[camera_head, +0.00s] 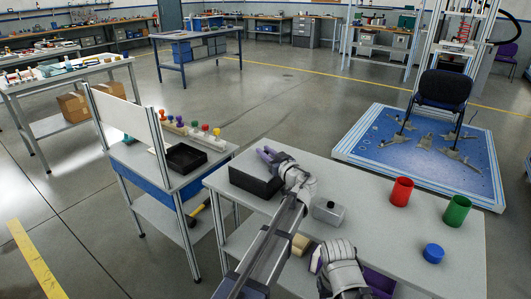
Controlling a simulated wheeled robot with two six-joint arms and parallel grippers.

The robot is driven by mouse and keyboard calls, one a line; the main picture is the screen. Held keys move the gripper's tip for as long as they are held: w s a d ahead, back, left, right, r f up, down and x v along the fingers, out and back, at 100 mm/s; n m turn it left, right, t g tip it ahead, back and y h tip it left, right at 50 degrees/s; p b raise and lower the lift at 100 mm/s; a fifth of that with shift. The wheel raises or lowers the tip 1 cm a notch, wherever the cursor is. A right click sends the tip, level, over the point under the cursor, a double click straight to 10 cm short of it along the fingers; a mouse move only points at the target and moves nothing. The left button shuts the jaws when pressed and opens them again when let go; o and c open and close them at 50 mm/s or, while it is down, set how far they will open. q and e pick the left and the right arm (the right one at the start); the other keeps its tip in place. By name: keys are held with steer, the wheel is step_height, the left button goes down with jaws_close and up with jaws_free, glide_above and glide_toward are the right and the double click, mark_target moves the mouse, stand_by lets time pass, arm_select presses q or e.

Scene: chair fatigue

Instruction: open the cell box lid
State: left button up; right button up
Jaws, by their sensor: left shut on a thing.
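A black box (255,183), which I take to be the cell box, stands at the left end of the grey table. My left gripper (268,156), with purple fingertips, is at the box's far upper edge and is shut, apparently on the lid. The fingers and hand hide the box's right end, so how far the lid is raised cannot be told. My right gripper (316,260) is low at the table's near edge, apart from the box. Its fingers are too small and partly hidden to judge.
On the grey table (440,260) are a grey block with a knob (328,212), a red cup (401,192), a green cup (457,211) and a blue cylinder (433,253). A purple bin (378,283) sits at the near edge. A side cart holds a black tray (187,158).

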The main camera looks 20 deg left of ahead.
arm_select(q)
jaws_close()
stand_by(0.9)
